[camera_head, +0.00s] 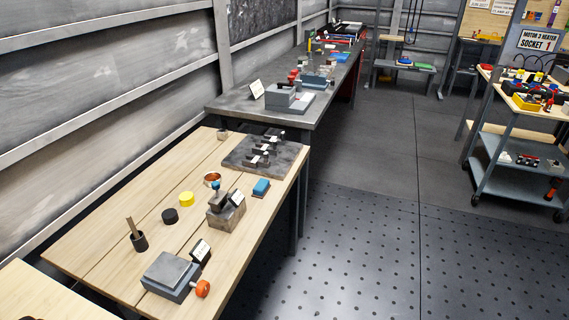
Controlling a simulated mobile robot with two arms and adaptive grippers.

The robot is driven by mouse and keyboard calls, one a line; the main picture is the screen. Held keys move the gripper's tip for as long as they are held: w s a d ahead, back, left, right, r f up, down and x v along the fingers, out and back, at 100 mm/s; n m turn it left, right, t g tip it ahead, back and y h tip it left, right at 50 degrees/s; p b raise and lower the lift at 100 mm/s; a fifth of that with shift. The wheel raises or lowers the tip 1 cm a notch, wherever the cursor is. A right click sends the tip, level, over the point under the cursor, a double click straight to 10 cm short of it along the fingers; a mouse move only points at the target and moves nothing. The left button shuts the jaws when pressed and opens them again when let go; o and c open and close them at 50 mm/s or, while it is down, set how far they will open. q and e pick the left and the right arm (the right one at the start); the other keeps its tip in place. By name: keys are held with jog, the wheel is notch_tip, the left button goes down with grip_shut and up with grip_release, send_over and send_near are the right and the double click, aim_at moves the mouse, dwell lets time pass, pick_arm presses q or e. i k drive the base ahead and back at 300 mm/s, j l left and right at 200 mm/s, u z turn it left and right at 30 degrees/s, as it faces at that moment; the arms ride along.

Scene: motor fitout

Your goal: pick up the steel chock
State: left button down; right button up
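Neither of my grippers shows in the head view. No piece is clearly identifiable as the steel chock. Several small dark metal pieces (262,150) sit on a dark grey plate (235,160) at the far end of the wooden bench. A brownish metal block (228,214) with a fixture on top stands nearer, at the middle of the bench. Any of these may be the chock; they are too small to tell.
The wooden bench (100,255) also holds a grey boxy device (168,275) with an orange knob (203,289), a yellow cylinder (187,199), a black cylinder (170,215), a copper bowl (212,179) and a blue item (261,188). A trolley (515,185) stands right; the floor (400,230) between is clear.

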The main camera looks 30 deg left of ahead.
aim_at(254, 161)
jog(key=i+u, duration=0.6)
jog(key=u, duration=0.2)
jog(key=i+l+u, duration=0.25)
jog(key=u, duration=0.15)
